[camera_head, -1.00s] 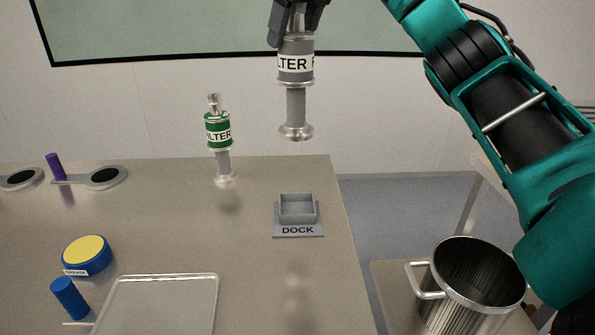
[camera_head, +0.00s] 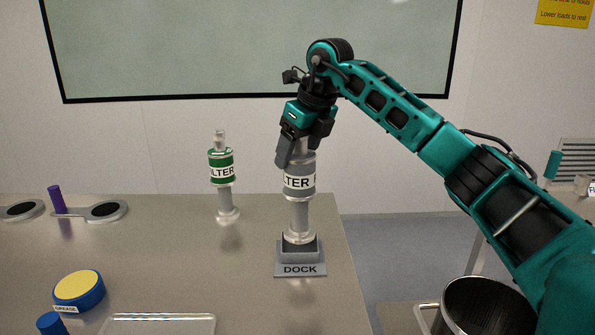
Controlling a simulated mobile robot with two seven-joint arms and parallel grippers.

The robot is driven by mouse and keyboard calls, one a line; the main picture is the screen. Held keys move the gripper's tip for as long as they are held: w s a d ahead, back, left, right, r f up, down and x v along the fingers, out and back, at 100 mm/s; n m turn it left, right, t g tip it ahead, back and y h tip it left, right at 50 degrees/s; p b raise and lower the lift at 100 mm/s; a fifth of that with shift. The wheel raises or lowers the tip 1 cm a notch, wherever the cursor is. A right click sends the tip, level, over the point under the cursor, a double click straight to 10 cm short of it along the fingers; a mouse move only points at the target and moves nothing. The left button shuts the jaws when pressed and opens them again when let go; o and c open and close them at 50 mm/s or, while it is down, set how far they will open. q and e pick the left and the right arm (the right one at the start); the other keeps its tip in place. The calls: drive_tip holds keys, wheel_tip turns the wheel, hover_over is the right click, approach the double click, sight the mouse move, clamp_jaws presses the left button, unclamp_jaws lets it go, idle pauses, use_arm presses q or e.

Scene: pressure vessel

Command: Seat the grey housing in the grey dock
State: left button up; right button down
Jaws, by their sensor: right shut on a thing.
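The grey housing (camera_head: 299,183) has a grey band lettered "LTER", a thin silver stem and a round flanged foot. It stands upright over the grey dock (camera_head: 300,269), a square open-topped holder on a plate marked "DOCK". Its foot (camera_head: 299,238) is at the dock's opening, partly behind the front wall; I cannot tell whether it rests on the bottom. My right gripper (camera_head: 297,150) points down and is shut on the top of the housing. My left gripper is not in view.
A similar green-banded housing (camera_head: 221,169) stands on the table left of the dock. A grease tin (camera_head: 79,289), a blue cylinder (camera_head: 51,324) and a tray (camera_head: 160,325) lie front left. A metal pot (camera_head: 485,310) stands at right, past the table edge.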

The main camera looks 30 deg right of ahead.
sight(298, 167)
drive_tip(key=shift+f, duration=1.95)
drive_tip(key=shift+f, duration=0.2)
drive_tip(key=shift+c, duration=0.4)
unclamp_jaws()
drive_tip(key=shift+r, duration=0.25)
drive_tip(key=v, duration=1.2)
drive_tip(key=shift+s, duration=0.15)
drive_tip(key=shift+f, duration=0.2)
